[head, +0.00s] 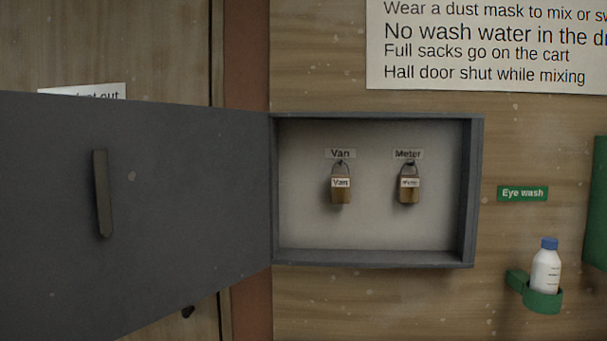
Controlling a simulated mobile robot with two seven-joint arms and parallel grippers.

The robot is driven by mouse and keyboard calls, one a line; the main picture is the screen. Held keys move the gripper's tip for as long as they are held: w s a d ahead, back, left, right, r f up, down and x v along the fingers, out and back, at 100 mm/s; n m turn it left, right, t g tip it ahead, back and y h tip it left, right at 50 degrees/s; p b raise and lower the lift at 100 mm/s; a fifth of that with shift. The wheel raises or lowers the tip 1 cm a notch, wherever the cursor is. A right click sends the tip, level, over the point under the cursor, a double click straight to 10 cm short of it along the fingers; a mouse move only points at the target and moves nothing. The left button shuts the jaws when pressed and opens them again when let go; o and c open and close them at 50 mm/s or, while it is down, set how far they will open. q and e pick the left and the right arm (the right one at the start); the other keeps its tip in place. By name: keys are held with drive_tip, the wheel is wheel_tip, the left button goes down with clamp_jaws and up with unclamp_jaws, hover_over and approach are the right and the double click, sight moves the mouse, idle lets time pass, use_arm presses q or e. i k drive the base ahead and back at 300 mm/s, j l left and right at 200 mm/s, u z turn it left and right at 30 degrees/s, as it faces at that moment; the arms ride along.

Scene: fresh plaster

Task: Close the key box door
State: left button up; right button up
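The grey key box (475,190) is mounted on the wooden wall, and its inside is in plain sight. Its door (170,190) is hinged on the box's left side and stands wide open, swung out to the left toward the camera. The door carries a long upright handle (102,194). Inside the box, a Van key tag (341,190) and a Meter key tag (409,190) hang on hooks under matching labels. The door's left edge runs out of the picture. Neither of my grippers is in view.
An eye wash bottle (546,270) with a blue cap sits in a green holder (541,299) at the lower right, under a green sign (522,193). A printed notice (485,45) is above. A green object (599,205) stands at the right edge. A wooden panel (110,45) is behind the door.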

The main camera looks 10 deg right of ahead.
sight(188, 185)
drive_tip(key=k, duration=1.15)
drive_tip(key=k+z, duration=0.1)
drive_tip(key=z, duration=1.05)
drive_tip(key=j+z, duration=0.15)
drive_tip(key=z, duration=0.3)
drive_tip(key=j+z, duration=0.15)
drive_tip(key=z, duration=0.3)
drive_tip(key=j, duration=3.2)
